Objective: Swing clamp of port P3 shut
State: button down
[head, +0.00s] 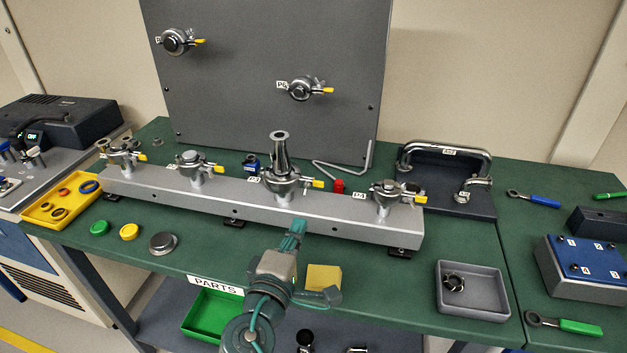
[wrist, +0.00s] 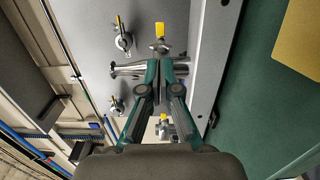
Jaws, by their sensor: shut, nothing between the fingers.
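Port P3 (head: 282,186) is on the long grey manifold, with a tall metal reducer (head: 280,153) standing upright on it. Its clamp has a yellow handle (head: 318,184) pointing right; whether the clamp halves are fully closed is too small to tell. In the wrist view the reducer (wrist: 128,69) lies sideways left of my fingers and the yellow handle (wrist: 160,31) shows above them; the clamp is largely hidden behind the fingers. My gripper (head: 297,226) is shut and empty, in front of the manifold near P3. Its closed teal fingers (wrist: 166,68) also show in the wrist view.
Neighbouring manifold ports (head: 198,166) and (head: 385,196) the right-hand port carry yellow-handled clamps. A grey panel (head: 250,60) with two more ports stands behind. A red part (head: 338,186) and a hex key (head: 345,168) lie behind the manifold. A grey tray (head: 473,310) is front right.

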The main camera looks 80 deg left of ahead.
aim_at(318, 183)
jog(key=p+x, duration=0.5)
jog(key=x, duration=0.5)
jog(key=shift+w+a, duration=0.2)
jog(key=shift+a, duration=0.15)
jog(key=shift+w+a, duration=0.1)
jog(key=shift+w+a+f+b, duration=0.15)
jog(key=shift+w+a+b, duration=0.3)
jog(key=shift+b, duration=0.3)
jog(key=shift+a+r, duration=0.2)
jog(key=shift+r, duration=0.15)
jog(key=shift+s+d, duration=0.1)
jog(key=shift+d, duration=0.05)
jog(key=b+v, duration=1.2)
jog(key=v, duration=0.2)
jog(key=shift+w+d+f, duration=0.25)
jog(key=shift+d+f, duration=0.05)
